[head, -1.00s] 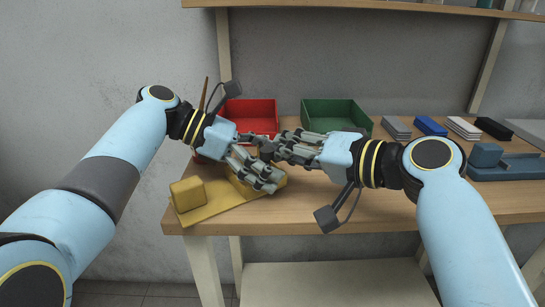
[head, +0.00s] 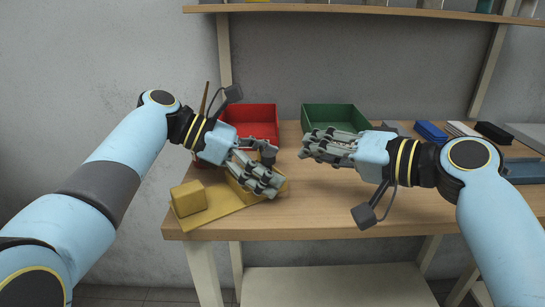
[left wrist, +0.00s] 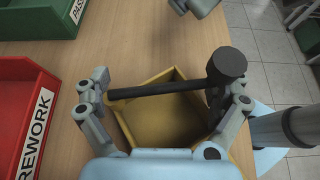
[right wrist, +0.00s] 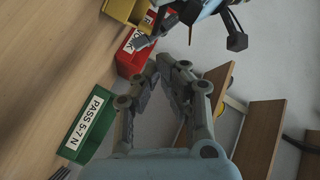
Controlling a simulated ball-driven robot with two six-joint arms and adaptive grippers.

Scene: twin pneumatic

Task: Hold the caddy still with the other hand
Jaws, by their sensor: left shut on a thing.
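The yellow caddy (left wrist: 165,132) is an open box on a yellow base plate (head: 230,207), with a yellow block (head: 188,198) at its left end. A dark rod with a round head (left wrist: 226,66) lies across the box opening between those fingers; the head shows in the head view (head: 267,149). My right gripper (head: 308,147) is to the right, apart from the caddy; its fingertips nearly meet, with nothing visible between them (right wrist: 158,68).
A red bin (head: 252,123) marked REWORK and a green bin (head: 335,116) marked PASS stand behind. Blue (head: 431,131) and black (head: 493,132) blocks lie at the back right. The middle of the wooden table (head: 330,195) is clear.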

